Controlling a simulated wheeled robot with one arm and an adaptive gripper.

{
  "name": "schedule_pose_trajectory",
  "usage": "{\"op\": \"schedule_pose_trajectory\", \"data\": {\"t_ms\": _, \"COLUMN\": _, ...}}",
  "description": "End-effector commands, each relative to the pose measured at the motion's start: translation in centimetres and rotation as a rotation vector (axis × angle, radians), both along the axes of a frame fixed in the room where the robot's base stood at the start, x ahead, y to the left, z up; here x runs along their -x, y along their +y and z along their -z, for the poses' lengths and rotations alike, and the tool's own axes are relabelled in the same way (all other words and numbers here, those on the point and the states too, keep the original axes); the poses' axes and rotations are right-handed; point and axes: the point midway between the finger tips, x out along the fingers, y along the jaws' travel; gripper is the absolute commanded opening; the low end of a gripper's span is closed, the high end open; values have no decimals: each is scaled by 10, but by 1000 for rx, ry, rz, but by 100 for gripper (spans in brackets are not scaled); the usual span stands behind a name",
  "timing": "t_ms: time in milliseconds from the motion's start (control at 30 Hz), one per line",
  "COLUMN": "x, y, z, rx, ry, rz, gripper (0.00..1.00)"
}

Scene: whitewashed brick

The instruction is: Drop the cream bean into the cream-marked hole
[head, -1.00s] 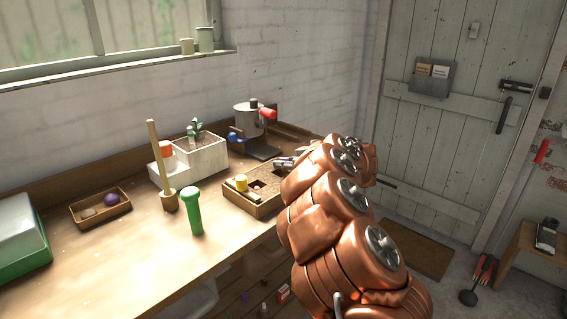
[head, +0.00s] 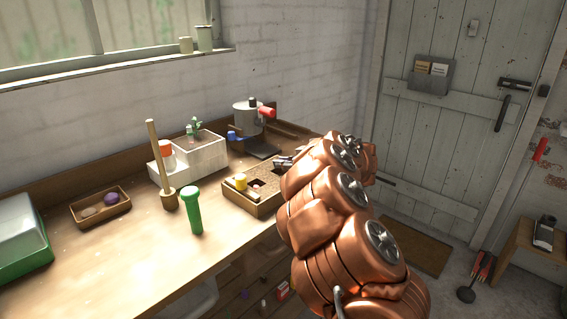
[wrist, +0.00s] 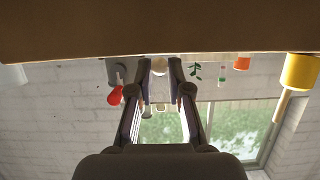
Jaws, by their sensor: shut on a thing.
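My gripper (wrist: 160,72) is shut on a small cream bean (wrist: 160,66), which shows pale between the fingertips in the wrist view. In the head view my gripper (head: 283,163) is at the back right of the wooden planting box (head: 265,204), low over it and partly hidden by my arm. The box holds brown soil with a dark square hole (head: 257,184) near its front left. I cannot make out a cream mark; my arm hides the box's right part.
A small tray (head: 84,224) with a brownish bean and a purple bean lies at left. A pale planter (head: 206,160) and a metal can (head: 244,119) are behind. The front bench is clear.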

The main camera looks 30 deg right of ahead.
Motion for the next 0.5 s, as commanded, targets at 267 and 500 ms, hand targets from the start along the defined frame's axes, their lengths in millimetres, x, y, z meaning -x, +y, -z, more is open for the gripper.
{"op": "schedule_pose_trajectory", "data": {"t_ms": 267, "x": 0, "y": 0, "z": 0, "rx": 0, "ry": 0, "rz": 0, "gripper": 45}}
{"op": "schedule_pose_trajectory", "data": {"t_ms": 500, "x": 0, "y": 0, "z": 0, "rx": 0, "ry": 0, "rz": 0, "gripper": 47}}
